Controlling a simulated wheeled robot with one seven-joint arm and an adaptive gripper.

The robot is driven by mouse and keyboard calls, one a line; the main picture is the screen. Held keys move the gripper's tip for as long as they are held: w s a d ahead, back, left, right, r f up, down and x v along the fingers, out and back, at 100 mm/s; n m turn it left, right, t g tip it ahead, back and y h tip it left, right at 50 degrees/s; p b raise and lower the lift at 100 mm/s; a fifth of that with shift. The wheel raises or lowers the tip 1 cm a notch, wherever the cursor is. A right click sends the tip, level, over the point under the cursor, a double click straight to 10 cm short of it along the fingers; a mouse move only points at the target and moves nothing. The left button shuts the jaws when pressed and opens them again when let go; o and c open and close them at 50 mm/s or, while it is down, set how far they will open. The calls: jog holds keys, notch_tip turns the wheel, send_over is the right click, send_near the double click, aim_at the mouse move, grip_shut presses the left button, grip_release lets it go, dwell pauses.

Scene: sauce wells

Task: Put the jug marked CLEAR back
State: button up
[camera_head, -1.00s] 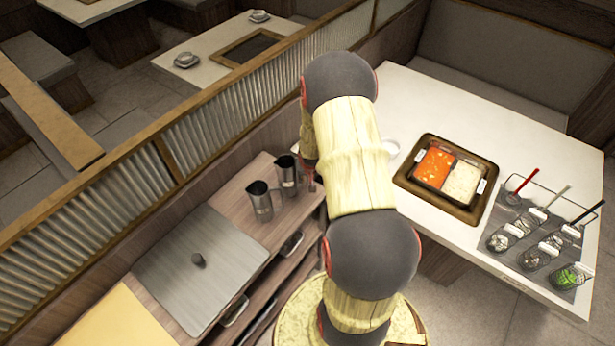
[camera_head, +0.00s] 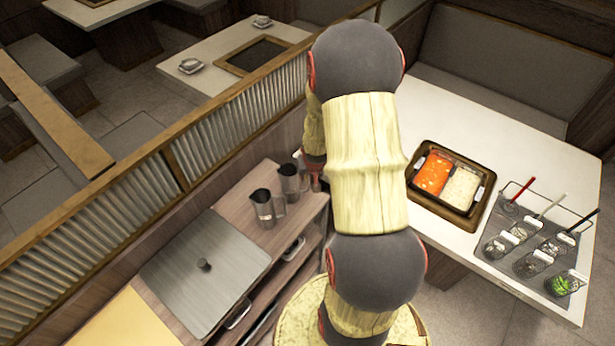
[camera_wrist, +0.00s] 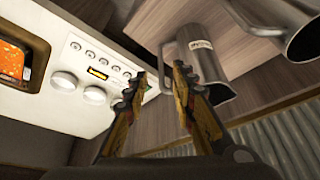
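Two metal jugs stand on the wooden counter in the head view, a nearer jug (camera_head: 265,210) and a farther jug (camera_head: 289,183). In the wrist view one jug (camera_wrist: 204,72) has a white label too small to read surely, and a second jug (camera_wrist: 285,20) is cut off at the top right. I cannot tell which is marked CLEAR. My gripper (camera_wrist: 159,76) is open, with its fingers apart. The first jug's handle shows near and partly between the fingertips, and I see no grip on it.
A dining table (camera_head: 545,150) on the right holds a framed pot (camera_head: 447,184) with red and white halves. A rack (camera_head: 540,240) of small containers stands beside it. A grey lid (camera_head: 205,262) lies on the counter. A ribbed partition (camera_head: 225,125) runs behind the jugs.

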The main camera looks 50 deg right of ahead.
jog(key=w+a+r+n+t, duration=0.1)
jog(key=a+r+n, duration=0.1)
jog(key=a+r, duration=0.8)
jog(key=a+r+n, duration=0.2)
jog(key=a+r, duration=0.6)
jog(key=r, duration=0.5)
jog(key=s+a+r+n+y, duration=0.1)
jog(key=s+a+r+n, duration=0.1)
jog(key=s+a+r, duration=0.3)
jog(key=s+a+r+n+t+y, duration=0.1)
jog(key=s+a+r, duration=0.3)
jog(key=s+a, duration=0.4)
jog(key=shift+s+a+r+n+y, duration=0.2)
jog(key=shift+a+r+n+y, duration=0.25)
jog(key=shift+a, duration=0.55)
jog(key=shift+f, duration=0.1)
notch_tip(320, 180, down, 19)
jog(key=b, duration=1.8)
jog(key=shift+b, duration=0.4)
